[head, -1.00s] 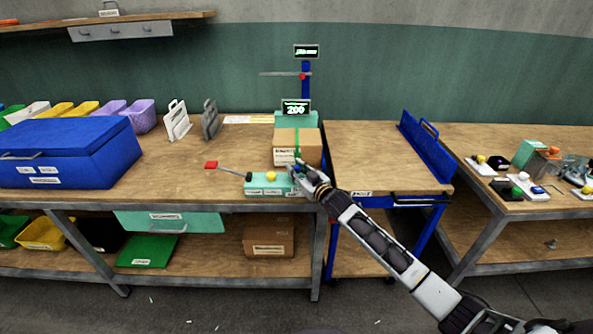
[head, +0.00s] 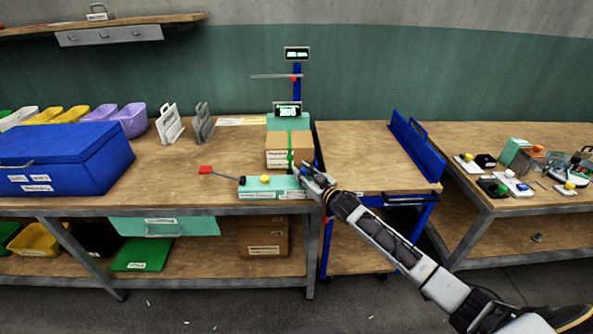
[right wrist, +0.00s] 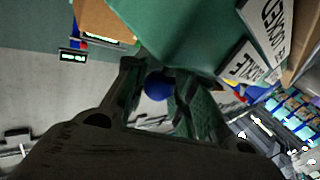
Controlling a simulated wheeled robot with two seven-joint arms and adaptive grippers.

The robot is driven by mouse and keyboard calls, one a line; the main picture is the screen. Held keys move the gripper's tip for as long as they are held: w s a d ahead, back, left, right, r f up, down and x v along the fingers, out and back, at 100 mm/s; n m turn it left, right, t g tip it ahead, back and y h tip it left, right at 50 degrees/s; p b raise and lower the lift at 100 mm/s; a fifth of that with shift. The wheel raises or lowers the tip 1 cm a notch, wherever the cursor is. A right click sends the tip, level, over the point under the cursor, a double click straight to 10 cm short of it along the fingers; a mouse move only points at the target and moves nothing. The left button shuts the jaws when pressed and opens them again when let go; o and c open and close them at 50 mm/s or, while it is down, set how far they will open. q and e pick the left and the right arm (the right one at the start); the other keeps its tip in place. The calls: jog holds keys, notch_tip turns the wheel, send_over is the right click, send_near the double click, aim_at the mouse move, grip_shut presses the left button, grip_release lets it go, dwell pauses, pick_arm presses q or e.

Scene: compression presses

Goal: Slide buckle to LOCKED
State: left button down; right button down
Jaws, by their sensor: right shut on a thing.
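A teal press unit (head: 258,194) lies at the front edge of the bench, with a yellow knob (head: 265,179) on top and a red-ended lever (head: 205,170) reaching left. My right gripper (head: 304,173) is at the unit's right end. In the right wrist view, its fingers (right wrist: 165,90) are shut around a blue knob (right wrist: 157,85), just beside a teal body (right wrist: 175,35) with white labels. Which way the buckle is set cannot be read. A cardboard box (head: 278,157) with a green strap (head: 290,150) stands behind the unit. My left gripper is not in view.
A teal post stand (head: 286,122) with a display reading 200 stands behind the box. A blue chest (head: 70,150) is at the left. A lower cart (head: 360,165) with a blue rail is at the right.

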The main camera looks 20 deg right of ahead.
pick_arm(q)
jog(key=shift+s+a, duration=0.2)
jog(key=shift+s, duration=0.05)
pick_arm(e)
jog(key=shift+d, duration=0.25)
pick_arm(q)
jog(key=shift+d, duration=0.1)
pick_arm(e)
jog(key=c, duration=1.1)
grip_release()
jog(key=shift+s+d, duration=0.1)
jog(key=shift+d, duration=0.1)
jog(key=shift+c, duration=0.2)
jog(key=shift+s, duration=0.2)
jog(key=v, duration=1.1)
jog(key=shift+s, duration=0.25)
